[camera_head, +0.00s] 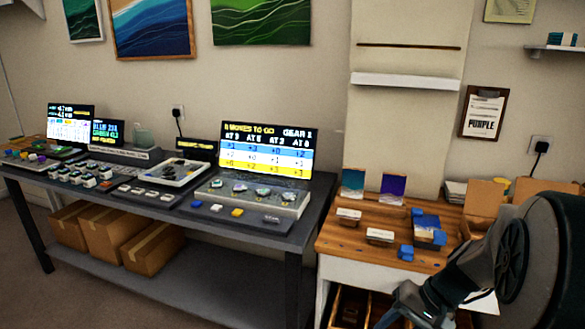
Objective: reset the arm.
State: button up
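My arm fills the lower right corner of the head view, with a large dark rounded joint closest to the camera. Its end, my gripper (412,306), points down and left at the bottom edge, in front of the wooden-topped bench (336,241). The fingertips are partly cut off by the picture edge, so I cannot tell whether they are open or shut. I see nothing clearly held in it.
The wooden bench bears blue blocks (406,252), small white-topped blocks (380,236) and two coloured panels (392,188). A long dark table (270,237) at left carries screens (267,149) and control panels. Cardboard boxes (152,248) sit on its lower shelf. Carpet shows at lower left.

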jog(key=s+a+r+n+t+h+p, duration=0.1)
jog(key=s+a+r+n+h+p, duration=0.1)
jog(key=r, duration=0.5)
jog(key=s+a+r+n+t+h+p, duration=0.1)
jog(key=s+a+r+n+h+p, duration=0.1)
jog(key=s+r, duration=0.5)
jog(key=a+h+p, duration=0.1)
jog(key=h+p, duration=0.1)
jog(key=p, duration=0.1)
jog(key=shift+s+a+r+p, duration=0.2)
jog(key=shift+a+r+p, duration=0.05)
jog(key=shift+a+p, duration=0.1)
